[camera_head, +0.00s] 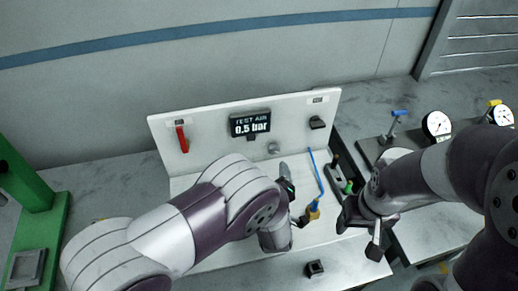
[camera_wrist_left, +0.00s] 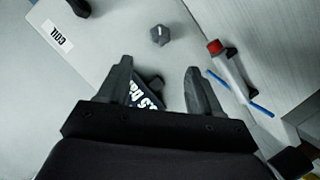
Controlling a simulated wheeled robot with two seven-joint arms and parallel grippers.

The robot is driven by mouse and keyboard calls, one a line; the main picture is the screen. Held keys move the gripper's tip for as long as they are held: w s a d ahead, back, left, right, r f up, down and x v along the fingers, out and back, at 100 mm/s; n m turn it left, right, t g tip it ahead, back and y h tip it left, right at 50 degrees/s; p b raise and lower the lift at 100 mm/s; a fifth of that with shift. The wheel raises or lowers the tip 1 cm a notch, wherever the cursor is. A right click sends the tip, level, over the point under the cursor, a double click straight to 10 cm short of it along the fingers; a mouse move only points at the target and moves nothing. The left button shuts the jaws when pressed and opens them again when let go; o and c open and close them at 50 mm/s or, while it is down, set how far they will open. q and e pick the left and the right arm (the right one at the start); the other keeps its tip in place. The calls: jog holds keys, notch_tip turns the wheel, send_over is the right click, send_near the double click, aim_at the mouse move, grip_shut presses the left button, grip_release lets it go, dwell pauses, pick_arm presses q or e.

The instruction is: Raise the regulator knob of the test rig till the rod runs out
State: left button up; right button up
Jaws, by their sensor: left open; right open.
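The test rig's white panel (camera_head: 215,125) carries a display (camera_head: 250,124) reading "TEST AIR 0.5 bar". A small grey knob (camera_head: 273,148) sits below it, probably the regulator knob. It shows as a grey faceted knob in the left wrist view (camera_wrist_left: 159,35), beyond the fingertips and clear of them. My left gripper (camera_wrist_left: 158,72) is open and empty, with part of the display (camera_wrist_left: 150,88) visible between its fingers. In the head view my left wrist largely hides that gripper. My right gripper (camera_head: 362,232) is open, over the rig's right side. I cannot make out the rod.
Round gauges (camera_head: 437,124) stand further right. A green frame (camera_head: 32,195) stands at left.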

aim_at(274, 151)
pick_arm(q)
jog(key=p+x, duration=0.1)
jog(key=x, duration=1.1)
jog(key=shift+w+d+f, duration=0.15)
jog(key=shift+w, duration=0.05)
